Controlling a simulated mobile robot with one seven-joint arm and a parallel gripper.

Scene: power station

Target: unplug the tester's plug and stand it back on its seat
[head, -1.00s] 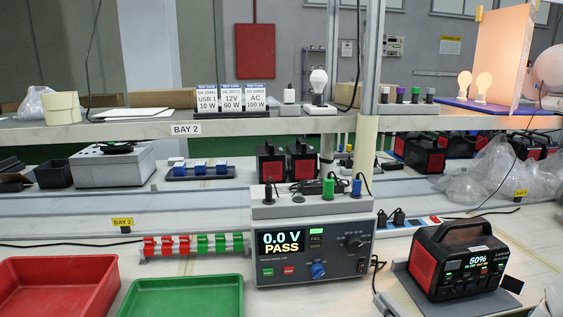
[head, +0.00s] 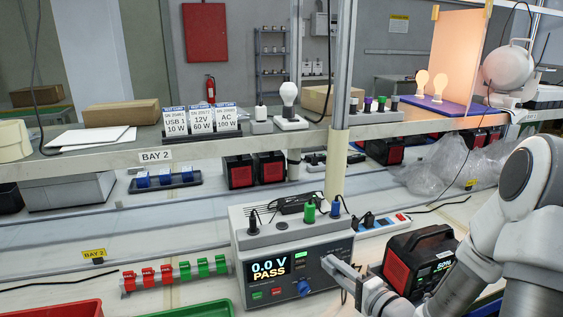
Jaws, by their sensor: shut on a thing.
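The tester (head: 275,262) is a grey box whose screen reads 0.0 V and PASS. On the seat strip along its top stand a black plug (head: 253,221), a green plug (head: 309,212) and a blue plug (head: 335,207). A small round dark spot lies between the black and green ones. My gripper (head: 338,270) is in front of the tester's right side, left of the power station (head: 418,262). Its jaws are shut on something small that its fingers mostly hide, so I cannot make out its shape. A dark cable shows just under the fingers.
A white power strip (head: 381,223) with black plugs lies behind the power station. A rack of red and green pieces (head: 175,273) is left of the tester. Red (head: 52,311) and green (head: 200,310) trays are at the front. A shelf (head: 110,160) crosses above the bench.

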